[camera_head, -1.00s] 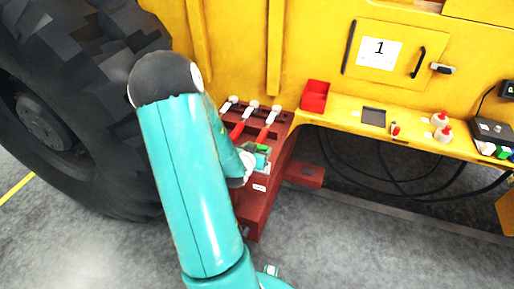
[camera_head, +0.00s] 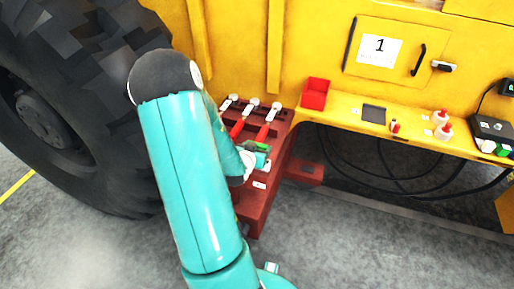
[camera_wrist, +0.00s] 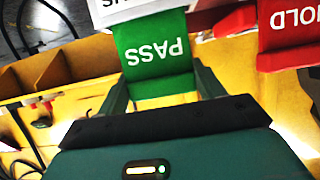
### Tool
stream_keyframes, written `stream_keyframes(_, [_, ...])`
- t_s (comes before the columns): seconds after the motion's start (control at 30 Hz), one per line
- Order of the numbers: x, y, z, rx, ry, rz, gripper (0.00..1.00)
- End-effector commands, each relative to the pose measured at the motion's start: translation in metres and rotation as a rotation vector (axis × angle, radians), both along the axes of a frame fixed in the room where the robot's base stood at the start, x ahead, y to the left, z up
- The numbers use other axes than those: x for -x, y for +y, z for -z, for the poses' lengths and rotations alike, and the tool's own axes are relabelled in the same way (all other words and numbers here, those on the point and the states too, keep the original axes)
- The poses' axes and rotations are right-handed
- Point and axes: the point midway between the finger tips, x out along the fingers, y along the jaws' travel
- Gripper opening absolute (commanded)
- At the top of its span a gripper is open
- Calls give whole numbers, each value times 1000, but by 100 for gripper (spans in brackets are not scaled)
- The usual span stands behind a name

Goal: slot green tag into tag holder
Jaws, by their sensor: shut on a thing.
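The green tag (camera_wrist: 152,58), lettered PASS and upside down in the wrist view, is between the two fingers of my gripper (camera_wrist: 162,82). My gripper is shut on it. The tag's far edge meets a white piece (camera_wrist: 135,8) with partly cut-off black letters, perhaps the tag holder; I cannot tell whether the tag is inside it or only against it. In the head view the green tag (camera_head: 257,147) is a small patch at my gripper (camera_head: 256,160), over the front of the dark red casting (camera_head: 256,208). My arm hides part of this area.
A red HOLD tag (camera_wrist: 287,35) is close to the right of the green tag. Red-handled levers (camera_head: 268,130) stand just behind. A red bin (camera_head: 316,93) sits on the yellow ledge (camera_head: 345,115) at right. A big tyre (camera_head: 95,110) is at left.

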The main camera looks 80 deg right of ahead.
Motion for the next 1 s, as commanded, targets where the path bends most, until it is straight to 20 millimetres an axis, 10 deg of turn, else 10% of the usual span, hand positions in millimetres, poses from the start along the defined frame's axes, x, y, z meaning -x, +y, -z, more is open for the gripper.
stream_keyframes(0.47, [0,0,5,0,1,0,45])
stream_keyframes(0.5, [0,0,5,1,0,0,76])
stream_keyframes(0.6, [0,0,5,1,0,0,93])
stream_keyframes(1.0, [0,-1,4,0,0,0,93])
